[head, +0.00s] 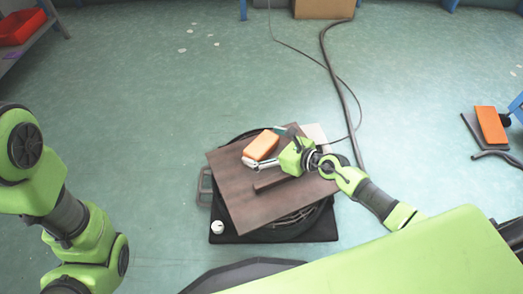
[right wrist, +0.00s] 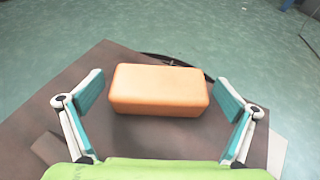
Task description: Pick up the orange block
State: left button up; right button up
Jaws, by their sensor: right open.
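The orange block (head: 260,144) lies near the far edge of a brown wooden board (head: 240,204). My right gripper (head: 266,148) is open at the block, with one finger toward each end of it. In the right wrist view the orange block (right wrist: 158,90) sits between the two spread teal-padded fingers of the right gripper (right wrist: 160,95). A gap shows between each finger and the block there, so it is not held. Links of my left arm show at the left of the head view, but its gripper is out of view.
The board rests on a dark round drum on a black base (head: 230,238). A second orange piece (head: 490,125) lies on a dark plate at the far right. A red bin (head: 20,27) stands on a shelf at upper left. Cables (head: 340,85) run across the otherwise mostly clear floor.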

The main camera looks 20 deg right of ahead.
jog(key=shift+w+a+f, duration=0.1)
jog(key=shift+w+a, duration=0.05)
jog(key=shift+w, duration=0.05)
jog(key=c, duration=1.2)
jog(key=shift+r, duration=0.2)
